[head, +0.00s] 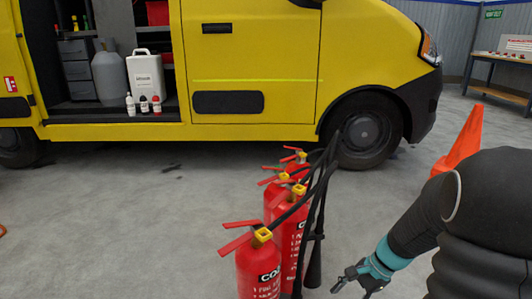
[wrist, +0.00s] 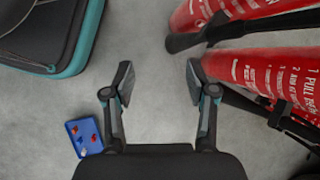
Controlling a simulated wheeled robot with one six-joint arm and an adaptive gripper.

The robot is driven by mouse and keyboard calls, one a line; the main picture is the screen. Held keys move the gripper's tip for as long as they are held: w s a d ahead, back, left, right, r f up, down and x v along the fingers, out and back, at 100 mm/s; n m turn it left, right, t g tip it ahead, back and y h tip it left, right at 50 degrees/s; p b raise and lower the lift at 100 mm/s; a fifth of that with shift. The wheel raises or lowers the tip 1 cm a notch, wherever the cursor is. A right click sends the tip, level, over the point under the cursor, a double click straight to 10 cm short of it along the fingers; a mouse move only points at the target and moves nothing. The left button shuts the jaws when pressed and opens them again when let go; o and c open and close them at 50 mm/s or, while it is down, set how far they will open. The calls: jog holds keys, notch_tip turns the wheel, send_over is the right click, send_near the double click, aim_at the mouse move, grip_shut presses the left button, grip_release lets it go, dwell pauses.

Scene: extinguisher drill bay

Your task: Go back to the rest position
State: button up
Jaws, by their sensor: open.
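My gripper (head: 358,281) is at the lower right in the head view, low beside the fire extinguishers. In the wrist view my gripper (wrist: 158,82) is open, with only bare floor between its fingers. Several red fire extinguishers (head: 258,273) with black hoses and yellow collars stand in a row at the lower middle of the head view. In the wrist view a red extinguisher (wrist: 262,68) with white lettering lies close to the right finger; I cannot tell if they touch. The lower parts of the extinguishers are cut off in the head view.
A yellow van (head: 260,60) with an open side door stands behind. An orange cone (head: 461,140) is at the right, near a workbench (head: 503,72). A small blue tray (wrist: 84,136) with red bits shows at the left in the wrist view. The grey floor at left is mostly clear.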

jog(key=s+a+r+n+t+h, duration=0.2)
jog(key=s+r+n, duration=0.4)
jog(key=r, duration=0.3)
jog(key=s+a+r+n+t+h, duration=0.2)
jog(key=s+r+n, duration=0.4)
jog(key=s+r, duration=0.3)
jog(key=shift+s+a+r+n+t+h, duration=0.25)
jog(key=shift+r+n+t+h, duration=0.15)
jog(key=shift+t+h, duration=0.55)
